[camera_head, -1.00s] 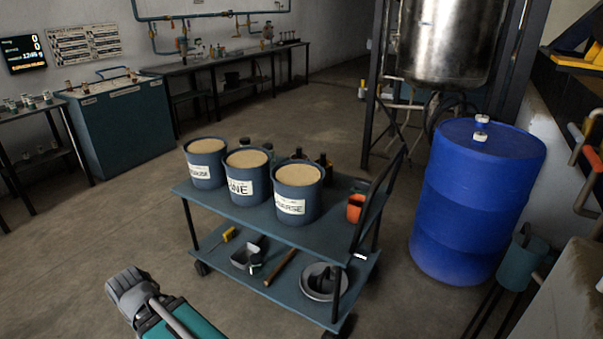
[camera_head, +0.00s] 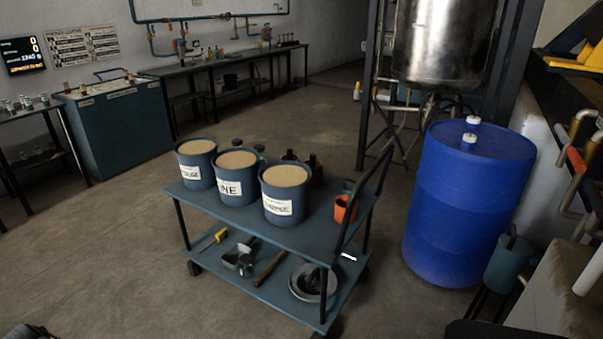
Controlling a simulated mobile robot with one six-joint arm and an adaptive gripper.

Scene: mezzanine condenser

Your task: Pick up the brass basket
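I cannot make out a brass basket in the head view. My gripper is not clearly in view. A dark grey part of my own arm shows at the bottom left corner, and a dark shape shows at the bottom right edge. Whether the basket is hidden behind the cart's load or lies outside the picture, I cannot tell.
A blue two-shelf cart (camera_head: 310,240) carries blue buckets (camera_head: 237,180) of tan grain, dark bottles and an orange cup (camera_head: 344,208). Its lower shelf holds a pan (camera_head: 304,285) and tools. A blue drum (camera_head: 470,210) stands right. Floor at left is clear.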

